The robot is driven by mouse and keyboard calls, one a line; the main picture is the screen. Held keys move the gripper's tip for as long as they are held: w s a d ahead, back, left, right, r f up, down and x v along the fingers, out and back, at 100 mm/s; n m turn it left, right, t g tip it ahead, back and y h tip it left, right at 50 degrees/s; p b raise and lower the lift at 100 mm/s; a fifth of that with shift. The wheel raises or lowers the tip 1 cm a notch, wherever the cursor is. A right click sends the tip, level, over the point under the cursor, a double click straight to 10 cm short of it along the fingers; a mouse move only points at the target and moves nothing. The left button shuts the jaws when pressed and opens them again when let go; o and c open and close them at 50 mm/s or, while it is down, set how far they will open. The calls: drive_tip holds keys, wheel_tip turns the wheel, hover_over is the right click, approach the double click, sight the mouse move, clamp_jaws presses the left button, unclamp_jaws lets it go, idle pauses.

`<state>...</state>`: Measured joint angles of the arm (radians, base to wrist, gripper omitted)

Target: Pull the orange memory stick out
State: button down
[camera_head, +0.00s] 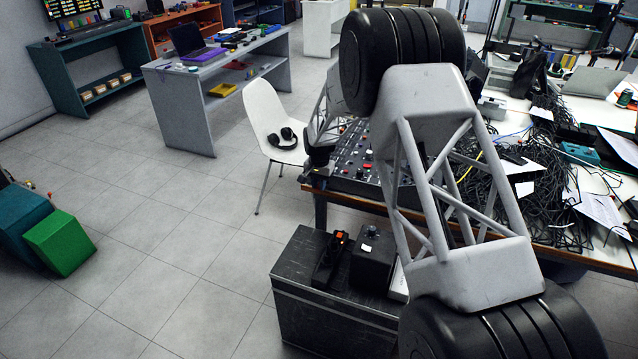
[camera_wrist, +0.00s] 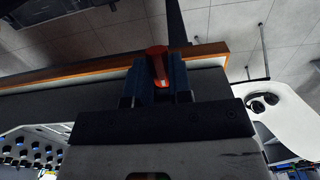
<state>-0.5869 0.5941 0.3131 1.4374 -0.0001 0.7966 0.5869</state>
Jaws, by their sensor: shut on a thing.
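The orange memory stick (camera_wrist: 157,66) shows in the wrist view as a small red-orange piece between the two blue fingers of my gripper (camera_wrist: 158,78). The fingers are shut on it, one on each side. Its far end lies close to the wooden edge strip of the table in that view, and I cannot tell whether it is still seated in a slot. In the head view my gripper (camera_head: 318,165) is small and dark, at the left end of the control panel beside the table edge. The stick cannot be made out clearly there.
The control panel (camera_head: 350,165) with knobs lies on the cluttered table, with tangled cables (camera_head: 530,190) to the right. A white chair (camera_head: 268,115) with headphones (camera_head: 283,138) stands left of my gripper. A black case (camera_head: 330,315) stands below. The floor at left is mostly clear.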

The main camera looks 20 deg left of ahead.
drive_tip(key=shift+s, duration=0.35)
idle(0.5)
drive_tip(key=shift+s, duration=2.25)
